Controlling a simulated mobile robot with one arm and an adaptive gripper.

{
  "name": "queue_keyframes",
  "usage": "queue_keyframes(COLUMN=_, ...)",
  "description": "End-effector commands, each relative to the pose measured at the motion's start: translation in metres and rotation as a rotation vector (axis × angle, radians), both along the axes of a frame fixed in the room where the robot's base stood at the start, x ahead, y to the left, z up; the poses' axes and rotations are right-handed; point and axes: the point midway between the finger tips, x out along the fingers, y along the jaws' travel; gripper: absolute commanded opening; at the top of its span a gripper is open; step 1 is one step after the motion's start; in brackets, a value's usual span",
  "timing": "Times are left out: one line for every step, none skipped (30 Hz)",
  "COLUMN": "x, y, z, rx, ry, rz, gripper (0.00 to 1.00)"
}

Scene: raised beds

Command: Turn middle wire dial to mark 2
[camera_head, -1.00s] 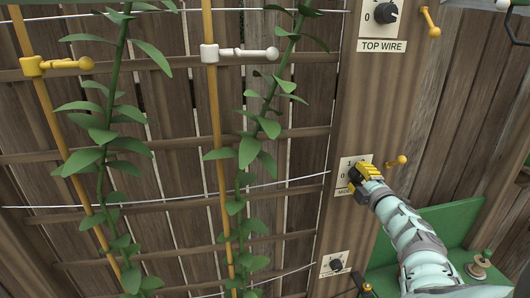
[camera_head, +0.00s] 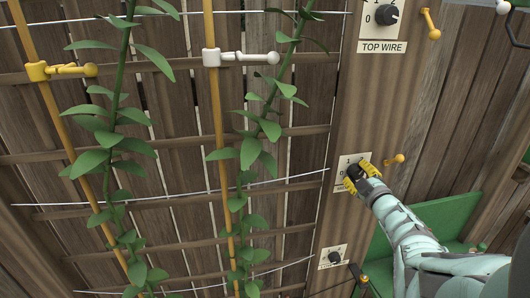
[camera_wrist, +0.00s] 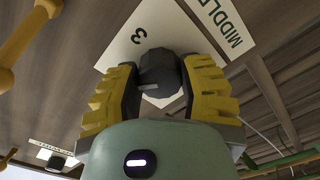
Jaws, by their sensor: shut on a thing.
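The middle wire dial (camera_head: 356,171) is a small dark knob on a white plate (camera_head: 346,162) on the wooden post. In the wrist view, the dial (camera_wrist: 160,72) sits between the yellow-padded fingers, and the plate (camera_wrist: 118,50) shows a 3. A separate label beside it begins MIDDLE. My gripper (camera_head: 358,180) is shut on the dial, also in the wrist view (camera_wrist: 161,88). I cannot tell which mark the dial points to. The 2 is not visible.
A yellow peg (camera_head: 396,159) sticks out just right of the dial. The top wire dial (camera_head: 387,14) is above and another dial (camera_head: 335,256) below. A green shelf (camera_head: 425,225) lies behind my arm. Plants and wires fill the left.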

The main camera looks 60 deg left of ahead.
Motion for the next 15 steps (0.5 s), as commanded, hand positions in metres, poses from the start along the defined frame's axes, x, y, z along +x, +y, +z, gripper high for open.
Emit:
queue_keyframes(x=-0.0012, y=0.0012, z=0.0007, rx=0.004, ry=0.0, rz=0.005, gripper=0.05)
queue_keyframes(x=-0.0012, y=0.0012, z=0.0007, rx=0.003, ry=0.0, rz=0.004, gripper=0.05)
queue_keyframes(x=-0.0012, y=0.0012, z=0.0007, rx=0.004, ry=0.0, rz=0.005, gripper=0.05)
queue_keyframes(x=-0.0013, y=0.0012, z=0.0008, rx=0.003, ry=-0.001, rz=0.005, gripper=0.05)
queue_keyframes(x=-0.0013, y=0.0012, z=0.0008, rx=0.003, ry=-0.001, rz=0.005, gripper=0.05)
queue_keyframes(x=-0.0013, y=0.0012, z=0.0008, rx=0.003, ry=-0.001, rz=0.005, gripper=0.05)
queue_keyframes(x=-0.0013, y=0.0012, z=0.0008, rx=0.003, ry=-0.001, rz=0.005, gripper=0.05)
queue_keyframes(x=-0.0013, y=0.0013, z=0.0009, rx=0.003, ry=-0.001, rz=0.005, gripper=0.05)
queue_keyframes(x=-0.0013, y=0.0013, z=0.0009, rx=0.003, ry=-0.002, rz=0.005, gripper=0.45)
queue_keyframes(x=-0.0012, y=0.0013, z=0.001, rx=0.003, ry=-0.002, rz=0.005, gripper=0.48)
queue_keyframes(x=-0.0012, y=0.0013, z=0.001, rx=0.003, ry=-0.002, rz=0.005, gripper=0.51)
queue_keyframes(x=-0.0011, y=0.0011, z=0.0009, rx=0.002, ry=-0.002, rz=0.004, gripper=0.55)
queue_keyframes(x=-0.0009, y=0.001, z=0.0008, rx=0.002, ry=-0.002, rz=0.004, gripper=0.58)
queue_keyframes(x=-0.0009, y=0.0009, z=0.0008, rx=0.002, ry=-0.002, rz=0.003, gripper=0.61)
queue_keyframes(x=-0.0008, y=0.0009, z=0.0008, rx=0.002, ry=-0.002, rz=0.003, gripper=0.66)
